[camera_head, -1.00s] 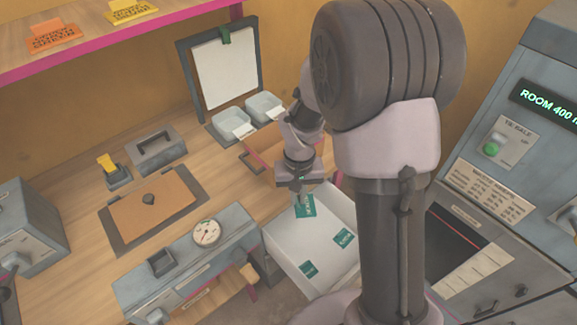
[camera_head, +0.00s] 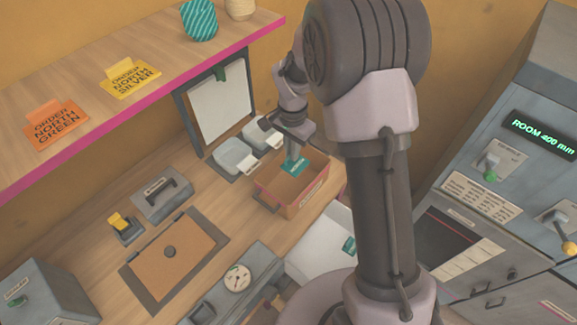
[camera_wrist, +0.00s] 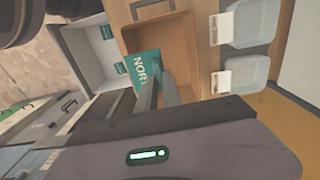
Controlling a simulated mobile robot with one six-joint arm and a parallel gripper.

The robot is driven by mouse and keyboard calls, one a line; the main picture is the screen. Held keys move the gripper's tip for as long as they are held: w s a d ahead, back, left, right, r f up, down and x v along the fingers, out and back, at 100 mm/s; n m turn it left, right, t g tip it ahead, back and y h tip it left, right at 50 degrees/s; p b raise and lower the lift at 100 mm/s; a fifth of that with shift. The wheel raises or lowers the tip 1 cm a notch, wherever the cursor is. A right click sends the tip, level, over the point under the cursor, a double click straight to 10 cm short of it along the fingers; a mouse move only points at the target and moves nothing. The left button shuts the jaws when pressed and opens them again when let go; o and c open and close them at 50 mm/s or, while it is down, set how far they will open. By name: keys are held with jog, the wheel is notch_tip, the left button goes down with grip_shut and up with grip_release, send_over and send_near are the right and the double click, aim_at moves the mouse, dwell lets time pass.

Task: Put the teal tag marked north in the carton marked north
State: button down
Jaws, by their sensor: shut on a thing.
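My gripper (camera_head: 289,151) is shut on a teal tag (camera_head: 293,165) and holds it over an open orange-brown carton (camera_head: 290,207). In the wrist view the tag (camera_wrist: 143,70) reads "NOR", with the rest hidden by a finger. The carton (camera_wrist: 183,40) lies below the fingers in that view. A label shows on the carton's front side, too small to read. I cannot tell whether the tag is above the rim or inside it.
A white open drawer (camera_head: 323,243) with teal tags (camera_wrist: 108,32) sits beside the carton, nearer me. A shelf (camera_head: 150,70) with orange and yellow order cards overhangs the bench at left.

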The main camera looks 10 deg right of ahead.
jog(key=f+b, duration=0.3)
jog(key=f, duration=1.5)
jog(key=shift+s+b, duration=0.2)
jog(key=shift+b, duration=0.1)
jog(key=c, duration=1.5)
grip_release()
